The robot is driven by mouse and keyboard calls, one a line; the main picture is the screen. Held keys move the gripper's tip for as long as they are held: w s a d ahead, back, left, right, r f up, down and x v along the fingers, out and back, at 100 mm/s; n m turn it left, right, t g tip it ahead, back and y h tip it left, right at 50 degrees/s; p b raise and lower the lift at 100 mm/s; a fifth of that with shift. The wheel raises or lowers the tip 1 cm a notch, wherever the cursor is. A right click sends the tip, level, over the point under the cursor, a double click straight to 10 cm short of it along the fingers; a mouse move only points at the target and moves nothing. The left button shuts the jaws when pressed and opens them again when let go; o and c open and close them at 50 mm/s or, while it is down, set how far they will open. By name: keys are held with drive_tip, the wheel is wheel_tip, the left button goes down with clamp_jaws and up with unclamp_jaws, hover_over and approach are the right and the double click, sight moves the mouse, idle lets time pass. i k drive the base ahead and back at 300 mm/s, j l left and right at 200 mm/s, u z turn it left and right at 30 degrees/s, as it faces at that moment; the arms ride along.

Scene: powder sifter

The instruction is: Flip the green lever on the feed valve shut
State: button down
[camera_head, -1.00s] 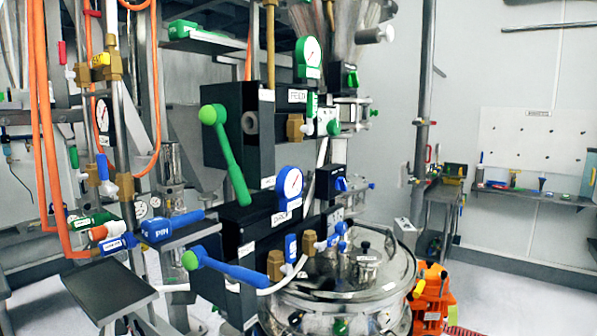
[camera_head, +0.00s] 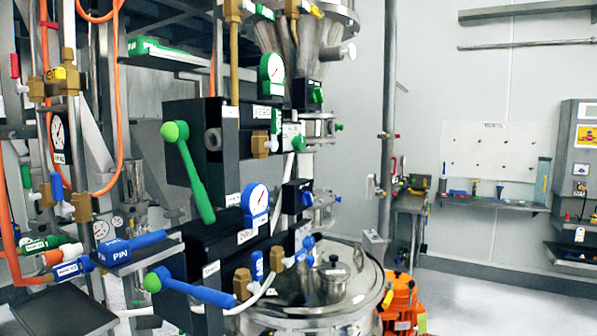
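The green lever (camera_head: 195,178) is on the front of the upper black valve block (camera_head: 190,122). It has a round green knob (camera_head: 174,131) at its upper left end. Its handle slants down and slightly right. A white label (camera_head: 262,112) on this block appears to read FEED. A green-framed gauge (camera_head: 271,80) stands above it. A lower black block (camera_head: 190,250) carries a blue-framed gauge (camera_head: 257,204) and a blue lever (camera_head: 200,291) with a green knob, slanting gently down to the right. My gripper is not in view, and nothing touches the green lever.
A lidded steel vessel (camera_head: 315,297) stands below the valves, with an orange device (camera_head: 400,300) beside it. Blue PIN (camera_head: 130,249) and green (camera_head: 45,243) handles sit at left near orange hoses. A wall shelf (camera_head: 495,203) is at right. Floor at lower right is clear.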

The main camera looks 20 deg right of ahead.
sight(177, 132)
drive_tip(key=i+j, duration=0.1)
drive_tip(key=j, duration=0.45)
drive_tip(key=i+j, duration=0.1)
drive_tip(key=j, duration=0.45)
drive_tip(key=i+j, duration=0.1)
drive_tip(key=j, duration=0.45)
drive_tip(key=j+u, duration=0.1)
drive_tip(key=u, duration=0.15)
drive_tip(key=l+z, duration=0.1)
drive_tip(key=z, duration=0.2)
